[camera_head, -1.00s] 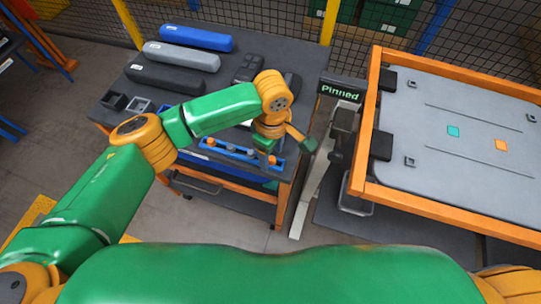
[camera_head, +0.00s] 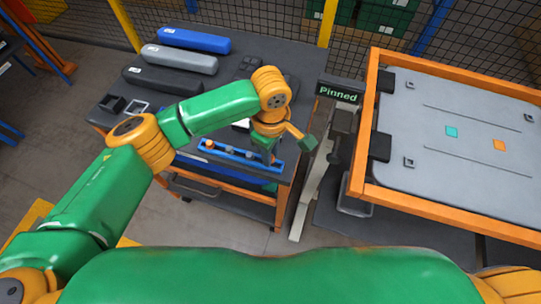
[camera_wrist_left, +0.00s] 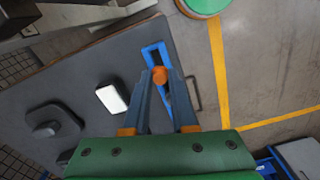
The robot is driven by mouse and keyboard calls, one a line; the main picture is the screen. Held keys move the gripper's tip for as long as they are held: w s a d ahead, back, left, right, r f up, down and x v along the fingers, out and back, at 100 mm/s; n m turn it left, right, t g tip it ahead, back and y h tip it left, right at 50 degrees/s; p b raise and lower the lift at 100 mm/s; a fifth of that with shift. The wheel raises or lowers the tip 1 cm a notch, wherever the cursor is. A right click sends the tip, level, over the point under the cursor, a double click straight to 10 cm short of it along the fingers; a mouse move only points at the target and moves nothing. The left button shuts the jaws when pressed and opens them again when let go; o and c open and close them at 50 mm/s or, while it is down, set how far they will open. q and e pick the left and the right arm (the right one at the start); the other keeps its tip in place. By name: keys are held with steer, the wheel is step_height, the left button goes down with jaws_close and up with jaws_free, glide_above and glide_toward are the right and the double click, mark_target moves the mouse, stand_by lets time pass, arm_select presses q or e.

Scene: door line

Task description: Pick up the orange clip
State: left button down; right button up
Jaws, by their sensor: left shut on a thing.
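The orange clip (camera_wrist_left: 159,75) shows as a small orange round end between the fingertips of my left gripper (camera_wrist_left: 160,80) in the left wrist view. The fingers are shut on it, over the blue rack (camera_wrist_left: 155,58). I cannot tell whether the clip is clear of the rack. In the head view my left gripper (camera_head: 269,155) points down at the right part of the blue rack (camera_head: 232,154), and the clip is hidden there. Another small orange piece (camera_head: 209,143) is at the rack's left end. My right gripper is not in view.
The dark cart top (camera_head: 215,85) carries blue (camera_head: 195,39), grey (camera_head: 180,58) and black (camera_head: 164,80) long cases at its far left. A post with a "Pinned" sign (camera_head: 338,94) and an orange-framed grey panel (camera_head: 455,130) stand to the right.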

arm_select(q)
steer(key=s+r, duration=1.1)
steer(key=s, duration=0.3)
steer(key=shift+p, duration=0.45)
steer(key=c, duration=1.3)
jaws_free()
steer(key=shift+r, duration=0.1)
jaws_close()
